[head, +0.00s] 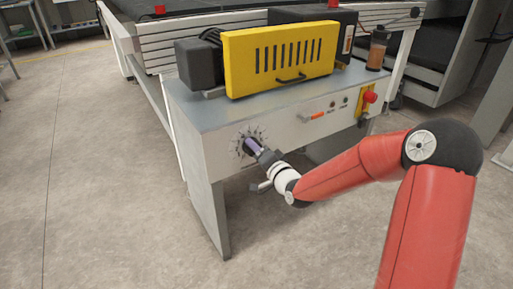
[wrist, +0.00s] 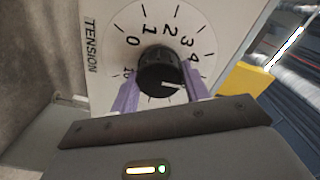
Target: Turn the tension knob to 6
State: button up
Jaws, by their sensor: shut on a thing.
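The tension knob (wrist: 158,70) is black and round, with a white pointer line on its face. It sits on a white dial plate (wrist: 104,18) marked TENSION, with 0, 1, 2, 3 and 4 readable and part of a 10 at the left. The pointer line aims right and slightly down in the wrist view, past the 4; the numeral there is hidden by a finger. My gripper (wrist: 160,76) is shut on the knob, one purple finger on each side. In the head view my gripper (head: 253,146) meets the dial (head: 240,141) on the machine's front panel and covers the knob.
The grey machine cabinet (head: 207,105) carries a yellow slotted guard (head: 280,58). An orange switch (head: 317,115) and a red button (head: 369,97) are on its front, right of the dial. Concrete floor (head: 90,190) is open in front and left.

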jog(key=m+p, duration=0.2)
jog(key=m, duration=0.4)
jog(key=shift+f, duration=0.1)
jog(key=shift+m, duration=0.3)
dwell(0.3)
jog(key=o, duration=1)
jog(key=v, duration=0.8)
jog(key=shift+w, duration=0.1)
